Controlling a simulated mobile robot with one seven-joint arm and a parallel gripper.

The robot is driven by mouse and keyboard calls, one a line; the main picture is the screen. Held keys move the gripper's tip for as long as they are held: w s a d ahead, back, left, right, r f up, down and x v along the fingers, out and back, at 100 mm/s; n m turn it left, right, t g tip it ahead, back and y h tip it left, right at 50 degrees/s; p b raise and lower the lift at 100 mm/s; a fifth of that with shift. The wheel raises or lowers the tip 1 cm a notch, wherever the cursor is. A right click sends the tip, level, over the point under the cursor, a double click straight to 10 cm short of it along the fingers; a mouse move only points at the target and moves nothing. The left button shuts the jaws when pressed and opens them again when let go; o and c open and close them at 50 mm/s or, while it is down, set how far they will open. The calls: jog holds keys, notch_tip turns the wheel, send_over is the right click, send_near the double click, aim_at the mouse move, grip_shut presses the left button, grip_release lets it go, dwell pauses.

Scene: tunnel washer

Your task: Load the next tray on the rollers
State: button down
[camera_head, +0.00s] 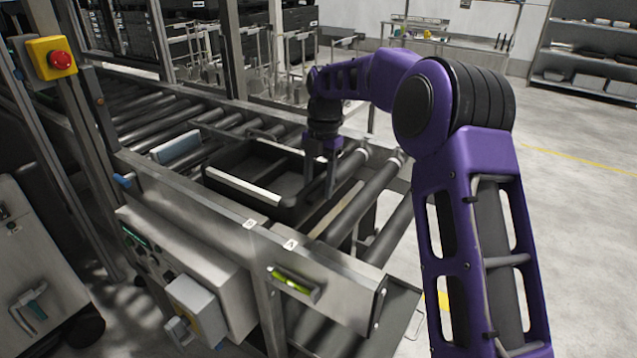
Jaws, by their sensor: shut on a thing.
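A black open tray (240,194) lies on the metal rollers (358,205) of the conveyor, near its right end. Its near rim has a pale strip, and the part of the inside that shows looks empty. My gripper (320,178) points down at the tray's right side, with one finger on the inner side of the wall and one outside. It is shut on the tray's right wall. The exact contact is small and partly hidden by the fingers.
A steel side rail (205,205) runs along the near side of the rollers. A blue-grey block (176,147) stands left of the tray. A post with a red emergency button (61,60) rises at left. Bare rollers show right of the tray; the floor at right is clear.

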jog(key=shift+c, duration=0.9)
grip_release()
jog(key=shift+r, duration=0.1)
